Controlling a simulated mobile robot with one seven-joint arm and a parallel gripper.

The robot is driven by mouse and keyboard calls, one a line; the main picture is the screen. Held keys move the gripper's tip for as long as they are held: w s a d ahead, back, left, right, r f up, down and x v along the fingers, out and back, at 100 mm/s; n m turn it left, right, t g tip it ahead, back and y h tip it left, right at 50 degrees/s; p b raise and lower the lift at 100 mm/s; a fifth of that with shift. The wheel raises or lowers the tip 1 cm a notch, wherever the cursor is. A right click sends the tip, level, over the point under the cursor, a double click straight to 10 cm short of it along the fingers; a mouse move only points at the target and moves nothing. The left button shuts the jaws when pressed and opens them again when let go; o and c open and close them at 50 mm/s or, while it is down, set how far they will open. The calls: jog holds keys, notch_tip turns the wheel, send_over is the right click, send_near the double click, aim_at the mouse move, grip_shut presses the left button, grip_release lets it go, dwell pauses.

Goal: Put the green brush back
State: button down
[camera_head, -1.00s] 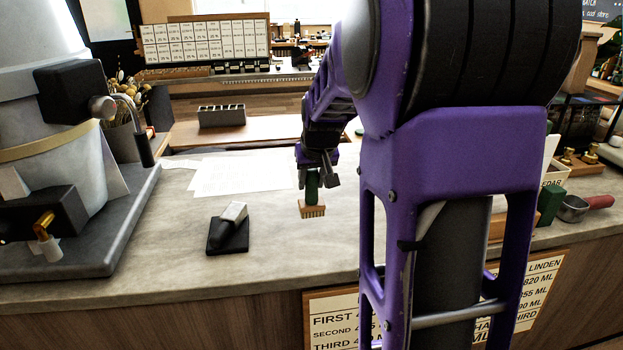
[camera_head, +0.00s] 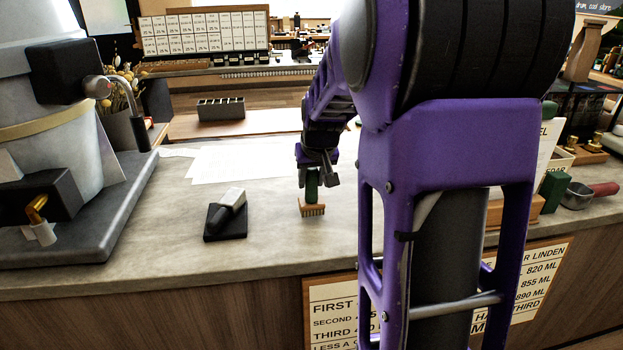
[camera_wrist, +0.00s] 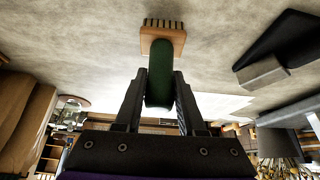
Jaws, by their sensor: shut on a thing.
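The green brush (camera_head: 312,208) has a green handle and a tan wooden block with dark bristles. My gripper (camera_head: 318,178) is shut on its handle, with the block hanging below the fingers. In the wrist view my gripper (camera_wrist: 160,90) has one finger on each side of the green handle of the brush (camera_wrist: 161,62). The bristle end points away from the gripper. The brush is over the grey counter; I cannot tell whether the bristles touch it.
A black stand with a grey-topped piece (camera_head: 226,214) sits on the counter left of the brush. White paper sheets (camera_head: 235,162) lie behind. A large machine (camera_head: 60,200) fills the left. A green block (camera_head: 553,190) and a metal scoop (camera_head: 582,195) are at the right. Counter around the brush is clear.

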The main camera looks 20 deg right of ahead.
jog(key=shift+f, duration=0.35)
jog(key=shift+c, duration=2.1)
grip_release()
